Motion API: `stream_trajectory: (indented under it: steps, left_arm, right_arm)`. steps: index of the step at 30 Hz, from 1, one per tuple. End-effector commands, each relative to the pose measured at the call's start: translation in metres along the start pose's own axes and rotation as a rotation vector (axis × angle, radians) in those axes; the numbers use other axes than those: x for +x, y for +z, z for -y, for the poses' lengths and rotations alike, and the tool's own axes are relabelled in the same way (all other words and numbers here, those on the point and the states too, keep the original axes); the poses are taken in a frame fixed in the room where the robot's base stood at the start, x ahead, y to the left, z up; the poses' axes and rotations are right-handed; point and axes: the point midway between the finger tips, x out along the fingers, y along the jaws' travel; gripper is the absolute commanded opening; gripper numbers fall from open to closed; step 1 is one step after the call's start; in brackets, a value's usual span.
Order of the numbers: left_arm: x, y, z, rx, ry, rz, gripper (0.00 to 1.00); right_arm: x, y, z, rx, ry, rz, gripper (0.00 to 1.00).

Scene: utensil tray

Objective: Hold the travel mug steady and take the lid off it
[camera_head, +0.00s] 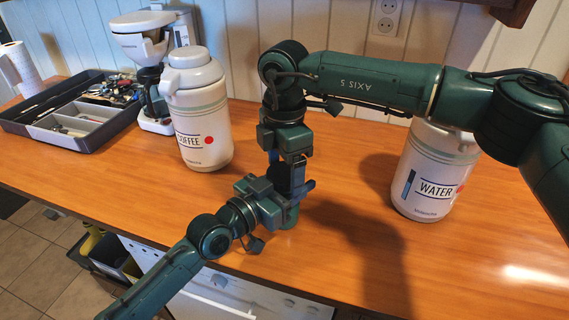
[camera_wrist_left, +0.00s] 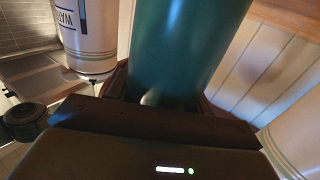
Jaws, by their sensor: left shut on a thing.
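The travel mug shows as a dark green cylinder (camera_wrist_left: 190,45) in the left wrist view, rising between my left gripper's dark fingers. In the head view only a small green lower part of the mug (camera_head: 290,217) shows; the grippers hide most of it. My left gripper (camera_head: 283,203) comes in from the lower left and is shut on the mug's side. My right gripper (camera_head: 288,180) points down from above at the mug's top, with blue finger parts showing. The lid is hidden there, and I cannot tell whether the right fingers are closed on it.
A white COFFEE jug (camera_head: 202,125) stands behind left and a white WATER jug (camera_head: 432,180) to the right on the wooden counter (camera_head: 330,260). A dark utensil tray (camera_head: 60,140) and a coffee machine (camera_head: 150,50) stand at the back left. The front-right counter is clear.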

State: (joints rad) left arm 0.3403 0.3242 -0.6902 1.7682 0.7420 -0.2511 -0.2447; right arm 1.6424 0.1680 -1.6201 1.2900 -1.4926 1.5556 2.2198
Motion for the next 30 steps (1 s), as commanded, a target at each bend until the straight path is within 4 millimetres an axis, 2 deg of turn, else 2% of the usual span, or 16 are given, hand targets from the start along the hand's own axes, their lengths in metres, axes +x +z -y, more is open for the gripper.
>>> stream_trajectory:
  steps: [2,13,17,20,27,30]
  left_arm:
    - [0.0,0.0008,-0.0004,-0.002,0.001,0.002,0.0]
    - [0.0,0.0008,-0.0004,-0.002,0.001,0.002,0.0]
    - [0.0,0.0008,-0.0003,-0.002,0.001,0.002,0.0]
    - [0.0,0.0008,-0.0003,-0.003,0.001,0.002,0.0]
    - [0.0,0.0008,-0.0003,-0.003,0.001,0.002,0.0]
    - [0.0,0.0008,-0.0003,-0.003,0.001,0.002,0.0]
  right_arm:
    - [-0.0001,0.0001,0.0,0.0,0.0,0.0,0.68]
    - [-0.0003,0.0001,0.0,0.0,0.0,0.0,0.38]
    - [-0.0003,0.0,0.0,-0.023,0.0,0.0,0.36]
    - [-0.0005,-0.0001,-0.0001,-0.136,0.0,-0.001,0.36]
    - [-0.0005,-0.0001,-0.0002,-0.617,-0.001,-0.002,0.36]
    - [-0.0006,-0.0002,-0.0001,-0.77,-0.001,-0.002,0.36]
